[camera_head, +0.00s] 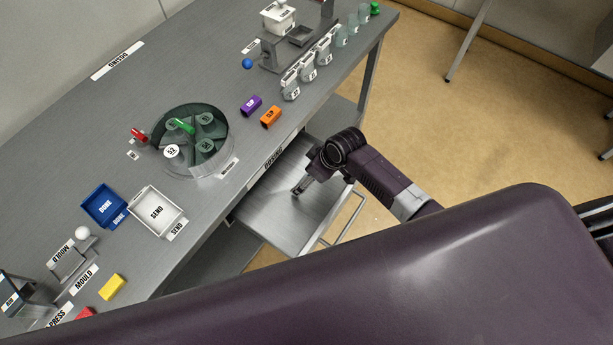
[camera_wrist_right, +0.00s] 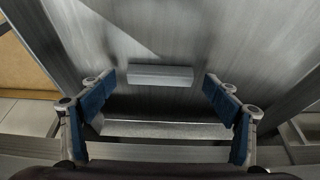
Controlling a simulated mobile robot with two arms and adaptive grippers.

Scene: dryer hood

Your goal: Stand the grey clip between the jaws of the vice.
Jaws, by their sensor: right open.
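A grey bar-shaped piece (camera_wrist_right: 160,76), which looks like the grey clip, lies flat on the metal floor of the open drawer in the right wrist view. My right gripper (camera_wrist_right: 160,98) is open, its blue-padded fingers apart on either side, with the piece between and slightly beyond the fingertips. Nothing is held. In the head view my right gripper (camera_head: 299,190) reaches down over the drawer (camera_head: 275,215); the clip cannot be made out there. I cannot clearly pick out a vice in either view. My left gripper is not in view.
The drawer has a front handle (camera_head: 345,222). Bare floor lies right.

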